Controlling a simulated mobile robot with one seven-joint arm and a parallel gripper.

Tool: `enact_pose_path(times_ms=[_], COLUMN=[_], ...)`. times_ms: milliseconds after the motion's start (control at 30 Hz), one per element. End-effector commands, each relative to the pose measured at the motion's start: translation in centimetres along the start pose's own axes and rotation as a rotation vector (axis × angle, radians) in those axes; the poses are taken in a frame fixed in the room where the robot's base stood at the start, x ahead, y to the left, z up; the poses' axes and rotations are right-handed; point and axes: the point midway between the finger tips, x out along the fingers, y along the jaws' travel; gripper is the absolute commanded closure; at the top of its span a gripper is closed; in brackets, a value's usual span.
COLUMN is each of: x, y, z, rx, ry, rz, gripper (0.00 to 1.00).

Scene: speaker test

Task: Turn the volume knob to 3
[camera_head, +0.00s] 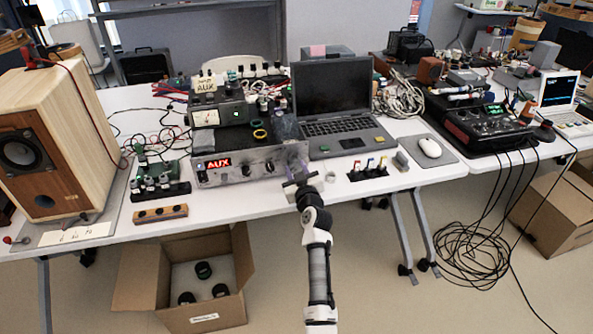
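A silver amplifier (225,177) with a red AUX label stands at the front edge of the white table. Dark round knobs show on its front panel, one near the middle (246,171) and one further right (270,167). I cannot read a scale or tell which knob is the volume knob. My gripper (297,172) is in front of the right end of the panel and hides part of it. Its fingers are too small and blurred to tell whether they are open or touching a knob.
A wooden speaker (90,130) stands at the left. A laptop (345,127) is behind and right of my gripper. A small connector rack (368,172) and a mouse (429,147) lie further right. An open cardboard box (222,316) and coiled black cables (470,262) are on the floor.

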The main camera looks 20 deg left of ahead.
Motion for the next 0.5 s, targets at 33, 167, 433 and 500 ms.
enact_pose_path(times_ms=[33, 167, 433, 500], x=[-0.01, -0.02, -0.02, -0.02], y=[0.00, 0.00, -0.02, -0.04], z=[0.01, 0.01, 0.07, 0.09], rx=[0.000, 0.000, 0.029, 0.053], ry=[0.000, 0.000, 0.000, 0.000], rz=[0.000, 0.000, 0.000, 0.000], gripper=[0.74, 0.90, 0.89, 0.89])
